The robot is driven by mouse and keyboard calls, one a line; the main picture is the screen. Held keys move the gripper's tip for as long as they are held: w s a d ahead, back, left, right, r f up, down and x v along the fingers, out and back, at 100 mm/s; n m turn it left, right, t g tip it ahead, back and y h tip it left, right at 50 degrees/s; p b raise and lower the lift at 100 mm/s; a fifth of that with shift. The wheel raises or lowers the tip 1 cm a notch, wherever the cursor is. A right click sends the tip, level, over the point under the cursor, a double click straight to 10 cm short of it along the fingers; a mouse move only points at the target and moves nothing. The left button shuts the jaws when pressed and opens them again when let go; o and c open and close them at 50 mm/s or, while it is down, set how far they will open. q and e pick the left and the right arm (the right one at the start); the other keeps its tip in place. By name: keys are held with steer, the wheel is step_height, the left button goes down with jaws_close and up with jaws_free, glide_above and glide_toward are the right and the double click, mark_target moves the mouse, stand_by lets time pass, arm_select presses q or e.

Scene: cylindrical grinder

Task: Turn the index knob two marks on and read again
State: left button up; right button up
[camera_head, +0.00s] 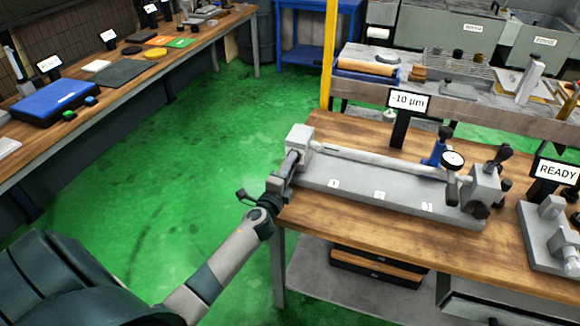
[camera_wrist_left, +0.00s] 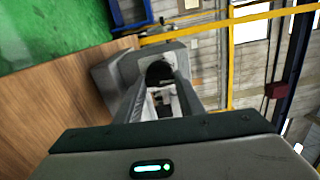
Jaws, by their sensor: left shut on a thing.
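The bench-centre fixture stands on the wooden bench, with a pale headstock block (camera_head: 300,139) at its left end. A light shaft (camera_head: 380,160) runs from it to the tailstock (camera_head: 484,187). My left gripper (camera_head: 287,168) is at the headstock's near left side, shut on the dark index knob (camera_wrist_left: 160,73), which shows between its fingers in the left wrist view. The knob's marks cannot be made out. A dial gauge (camera_head: 453,160) with a white face sits by the shaft's right end. A display (camera_head: 408,101) behind the fixture reads -10 µm. My right gripper is not in view.
The fixture's grey base (camera_head: 390,193) carries plates numbered 1, 2 and 3. A sign (camera_head: 557,172) reading READY stands at the right beside another grey device (camera_head: 550,235). A yellow post (camera_head: 328,55) rises behind the bench's left end. Green floor is clear at left.

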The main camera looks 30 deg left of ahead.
arm_select(q)
steer(key=shift+f+m, duration=0.1)
steer(key=shift+m, duration=1.6)
steer(key=o, duration=1.1)
steer(key=shift+c, duration=0.2)
steer(key=shift+s, duration=0.15)
steer(key=b+v, duration=0.3)
steer(key=v, duration=1.4)
steer(key=shift+d+b, duration=0.15)
steer(key=shift+b, duration=0.15)
